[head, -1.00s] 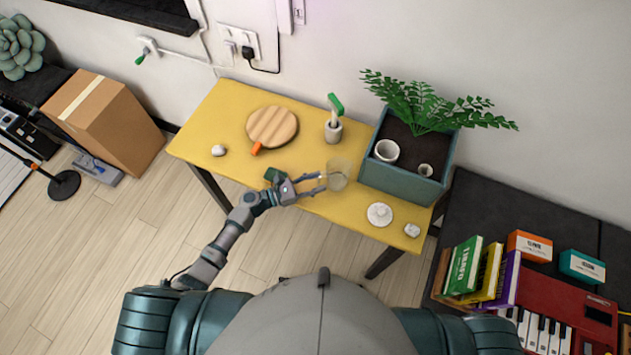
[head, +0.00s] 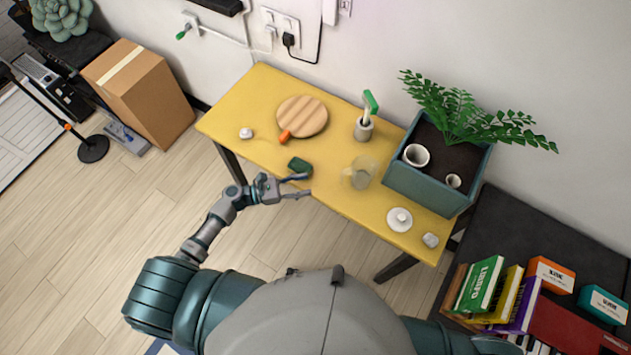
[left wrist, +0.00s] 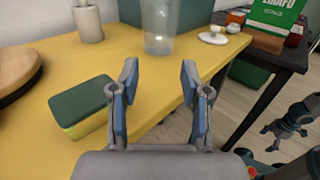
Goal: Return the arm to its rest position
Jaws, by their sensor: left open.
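My left gripper (head: 304,186) is open and empty at the table's front edge. In the left wrist view its two fingers (left wrist: 159,75) stand apart with nothing between them. A clear cup (head: 360,172) stands upright on the yellow table (head: 330,135), to the right of the fingertips and apart from them. It also shows beyond the fingers in the left wrist view (left wrist: 158,35). A green and yellow sponge (head: 299,166) lies just behind the gripper. Part of what looks like my right arm and gripper (left wrist: 288,125) shows at the right of the left wrist view; its jaws are unclear.
A round wooden board (head: 302,115), a pot with a green-handled brush (head: 364,128), a planter (head: 425,185) and a white lidded item (head: 399,219) stand on the table. A dark bench with books (head: 480,285) is at the right. The floor (head: 130,210) at the left is clear.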

